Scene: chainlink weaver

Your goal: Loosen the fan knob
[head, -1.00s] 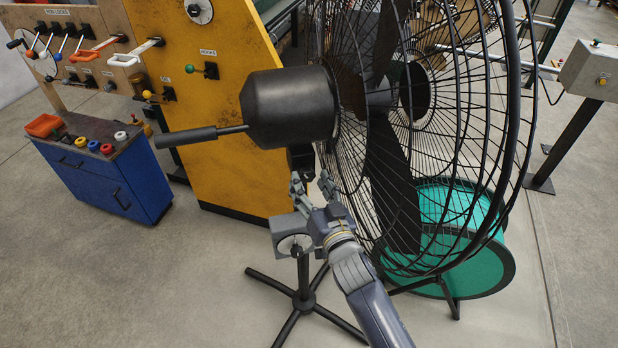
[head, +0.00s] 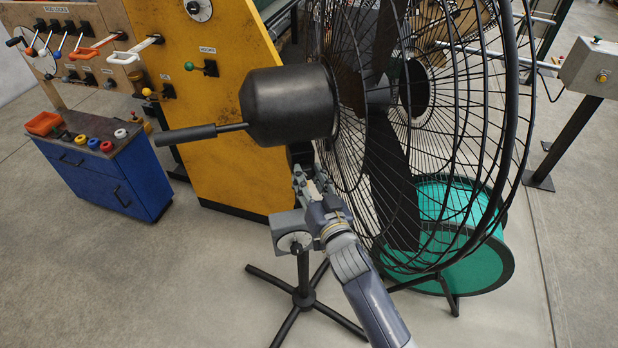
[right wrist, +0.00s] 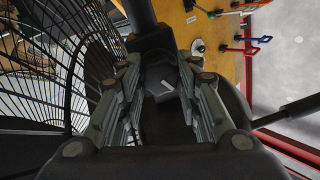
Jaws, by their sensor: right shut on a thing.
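The fan (head: 455,130) is a black wire cage with a black motor housing (head: 290,105) and a handle (head: 185,135) pointing left. My right gripper (head: 303,178) is just below the housing, at the fan's pivot on the stand. In the right wrist view my right gripper (right wrist: 162,85) is shut on the fan knob (right wrist: 160,82), a dark knob with a small pale mark between the fingers. In the head view the knob is hidden behind the gripper. My left gripper is in neither view.
The fan stand's legs (head: 303,297) spread on the floor below. A green drum (head: 478,272) stands behind the cage. A yellow panel (head: 195,95) and a blue cabinet (head: 95,185) are at the left. A grey control box (head: 595,68) is at the right.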

